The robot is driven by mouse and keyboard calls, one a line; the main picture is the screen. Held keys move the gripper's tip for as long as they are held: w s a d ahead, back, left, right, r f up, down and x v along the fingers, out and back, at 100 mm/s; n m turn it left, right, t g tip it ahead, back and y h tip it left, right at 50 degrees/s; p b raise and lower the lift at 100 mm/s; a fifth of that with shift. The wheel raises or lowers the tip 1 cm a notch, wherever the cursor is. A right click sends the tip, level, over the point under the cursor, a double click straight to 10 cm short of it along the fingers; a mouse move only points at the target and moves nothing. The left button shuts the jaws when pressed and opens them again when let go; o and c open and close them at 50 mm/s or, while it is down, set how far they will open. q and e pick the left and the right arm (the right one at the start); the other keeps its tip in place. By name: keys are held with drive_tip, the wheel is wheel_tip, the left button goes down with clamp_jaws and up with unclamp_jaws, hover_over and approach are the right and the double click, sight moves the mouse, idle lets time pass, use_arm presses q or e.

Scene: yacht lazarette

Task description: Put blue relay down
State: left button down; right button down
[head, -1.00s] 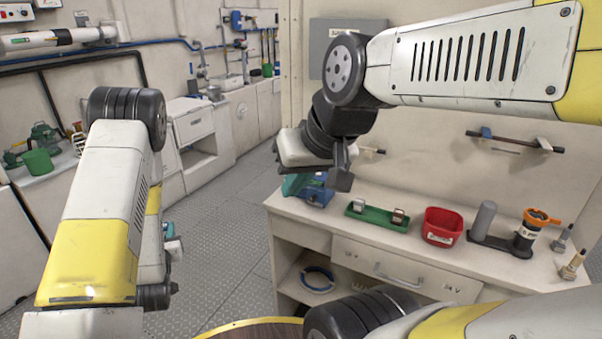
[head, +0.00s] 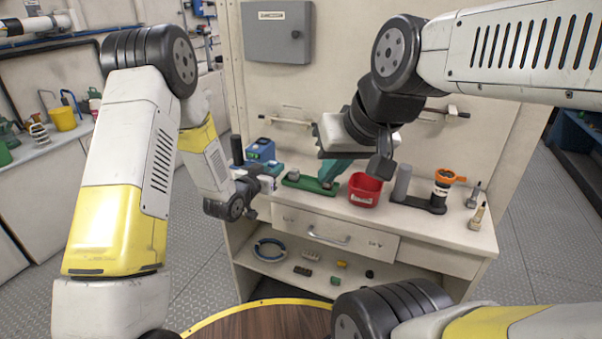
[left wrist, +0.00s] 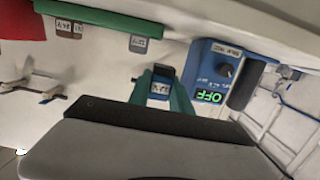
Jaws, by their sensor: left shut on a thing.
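My left gripper (head: 268,181) is over the left end of the white workbench (head: 413,221), near a blue box device (head: 261,150). In the left wrist view its teal fingers are shut on a small blue relay (left wrist: 161,88) with a pale label. The relay's lower end is hidden, and I cannot tell whether it touches the bench. A green rail (head: 308,184) lies to the right, carrying grey relays (left wrist: 139,43). The blue device also shows in the left wrist view (left wrist: 222,62), its display reading OFF. My right gripper (head: 335,172) hangs above the rail and red bin; its opening is unclear.
A lower shelf holds a blue coil (head: 270,250) and several small parts. A round wooden table (head: 262,325) is in front.

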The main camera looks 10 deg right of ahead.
use_arm(q)
hover_over(310, 185)
drive_tip(key=shift+s+f, duration=0.15)
drive_tip(key=shift+f, duration=2.15)
drive_tip(key=shift+f, duration=0.2)
drive_tip(key=c, duration=1.2)
unclamp_jaws()
drive_tip(key=shift+o, duration=0.2)
